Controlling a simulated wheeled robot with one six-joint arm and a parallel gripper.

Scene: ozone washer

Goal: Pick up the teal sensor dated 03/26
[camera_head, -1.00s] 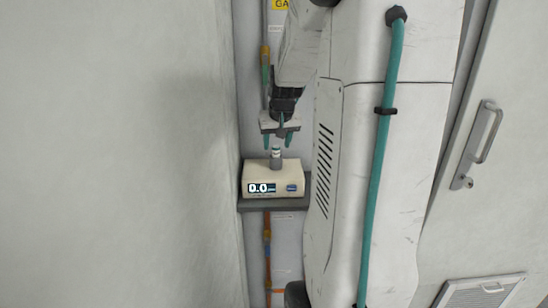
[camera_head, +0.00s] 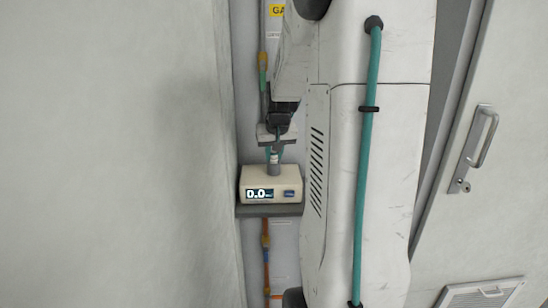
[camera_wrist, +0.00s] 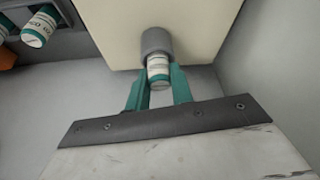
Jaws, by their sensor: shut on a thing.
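A small cylindrical sensor (camera_wrist: 158,72), white with a teal band, sits in the grey socket (camera_wrist: 156,42) on top of the cream meter box. Its label is too small to read, so I cannot tell its date. My gripper (camera_wrist: 161,82) has its teal fingers on either side of this sensor and is shut on it. In the head view, my gripper (camera_head: 274,156) is right above the box, with the sensor upright between the fingers. A second white and teal cylinder (camera_wrist: 40,27) shows at the upper left of the wrist view, its label only partly readable.
The cream meter box (camera_head: 257,184) stands on a small grey shelf (camera_head: 267,210) in a narrow gap, its display reading 0.0. A large pale wall (camera_head: 120,150) is close on the left. A door handle (camera_head: 476,145) is on the right. Pipes run behind.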

